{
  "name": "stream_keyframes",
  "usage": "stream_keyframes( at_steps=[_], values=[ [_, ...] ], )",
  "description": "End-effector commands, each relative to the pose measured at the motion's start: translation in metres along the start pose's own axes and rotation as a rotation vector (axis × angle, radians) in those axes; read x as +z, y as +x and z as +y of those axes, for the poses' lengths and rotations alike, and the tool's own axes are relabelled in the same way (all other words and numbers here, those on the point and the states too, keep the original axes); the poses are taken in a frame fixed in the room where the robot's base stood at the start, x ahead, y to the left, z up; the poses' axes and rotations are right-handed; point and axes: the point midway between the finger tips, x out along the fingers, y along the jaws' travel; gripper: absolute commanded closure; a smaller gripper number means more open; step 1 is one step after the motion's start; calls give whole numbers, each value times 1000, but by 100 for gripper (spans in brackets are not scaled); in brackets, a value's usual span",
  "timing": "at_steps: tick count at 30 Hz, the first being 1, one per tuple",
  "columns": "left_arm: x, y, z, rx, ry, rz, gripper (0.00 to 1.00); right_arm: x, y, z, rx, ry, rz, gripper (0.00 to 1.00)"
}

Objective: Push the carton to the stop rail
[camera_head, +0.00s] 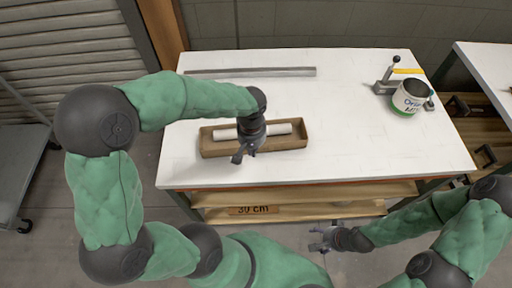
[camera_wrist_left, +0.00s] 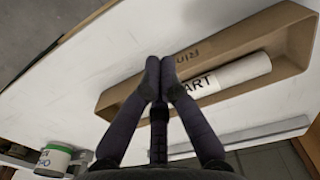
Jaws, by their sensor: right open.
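The carton (camera_head: 290,142) is a long, open brown box on the white table, with a white roll (camera_head: 283,129) lying in it. In the left wrist view the carton (camera_wrist_left: 230,37) runs diagonally, and the roll (camera_wrist_left: 233,75) bears partly hidden dark lettering. The stop rail (camera_head: 250,72) is a grey bar near the table's back edge, apart from the carton; it also shows in the left wrist view (camera_wrist_left: 265,132). My left gripper (camera_head: 241,155) is over the carton, fingertips (camera_wrist_left: 160,77) together; contact is unclear. My right gripper (camera_head: 322,240) is open and empty before the table.
A white and green labelled can (camera_head: 409,97) stands at the table's right, beside a dark metal device with a lever (camera_head: 388,80). The white tabletop (camera_head: 340,120) between carton and rail is clear. Wooden shelves (camera_head: 300,210) lie below, and another table stands at far right.

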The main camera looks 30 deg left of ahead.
Motion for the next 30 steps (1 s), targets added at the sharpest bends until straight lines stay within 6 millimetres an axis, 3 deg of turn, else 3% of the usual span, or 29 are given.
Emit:
stream_keyframes(
  at_steps=[5,20,24,30],
  values=[
    [1,14,-1,-5,-3,-2,100,0,6,2,0,0,-1,33],
    [1,105,-1,-4,-3,-3,100,-1,36,13,0,0,-1,33],
    [-22,101,-1,-1,-4,1,100,-1,39,14,0,0,-1,33],
    [-38,100,-1,-2,-2,0,100,-1,42,15,0,0,-1,33]
  ],
)
